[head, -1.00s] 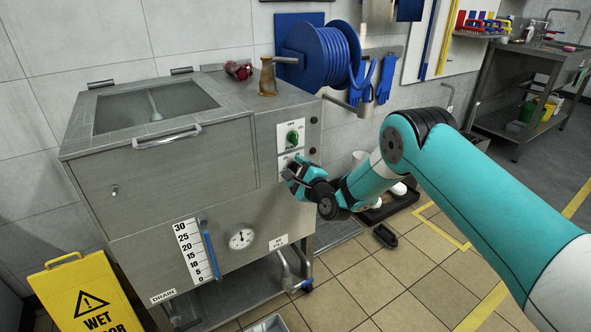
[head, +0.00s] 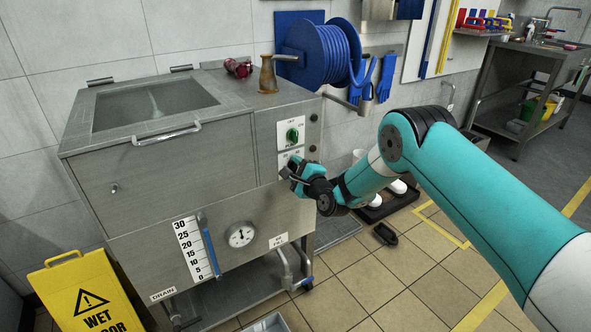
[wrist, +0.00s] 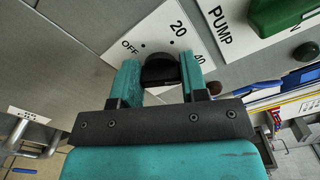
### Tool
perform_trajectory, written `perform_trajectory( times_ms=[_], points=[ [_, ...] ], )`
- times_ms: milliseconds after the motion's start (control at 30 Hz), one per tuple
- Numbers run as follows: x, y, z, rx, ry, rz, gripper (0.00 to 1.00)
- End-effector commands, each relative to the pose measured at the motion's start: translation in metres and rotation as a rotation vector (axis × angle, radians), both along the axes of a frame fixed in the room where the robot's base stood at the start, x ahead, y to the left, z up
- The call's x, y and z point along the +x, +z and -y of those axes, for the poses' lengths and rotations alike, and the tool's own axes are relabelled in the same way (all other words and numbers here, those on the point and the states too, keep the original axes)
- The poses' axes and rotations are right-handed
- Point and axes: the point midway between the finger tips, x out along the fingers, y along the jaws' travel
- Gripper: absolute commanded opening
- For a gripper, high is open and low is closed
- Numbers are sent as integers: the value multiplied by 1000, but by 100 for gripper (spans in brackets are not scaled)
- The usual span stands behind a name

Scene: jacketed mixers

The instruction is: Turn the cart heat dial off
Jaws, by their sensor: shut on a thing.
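The cart (head: 170,165) is a steel jacketed mixer with a hinged lid. Its heat dial (wrist: 159,70) is a black knob on a white plate marked OFF, 20 and 40 in the wrist view. My gripper (wrist: 160,82) is shut on the dial, with one teal finger on each side of it. In the head view my gripper (head: 290,172) covers the dial and the lower part of its plate. The dial's pointer is not clear to me, so I cannot tell its setting.
A green pump knob (head: 292,136) sits just above, also in the wrist view (wrist: 280,15). A red object (head: 238,68) and a brown vessel (head: 268,75) stand on the cart top. A yellow wet-floor sign (head: 88,292) stands at lower left.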

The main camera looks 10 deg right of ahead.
Motion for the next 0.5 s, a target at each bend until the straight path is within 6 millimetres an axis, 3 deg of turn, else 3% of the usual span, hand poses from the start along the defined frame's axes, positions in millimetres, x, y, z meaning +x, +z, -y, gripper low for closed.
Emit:
perform_trajectory(
  times_ms=[500],
  points=[
    [0, -5, -1, -373, 1, 180, 17]
  ],
)
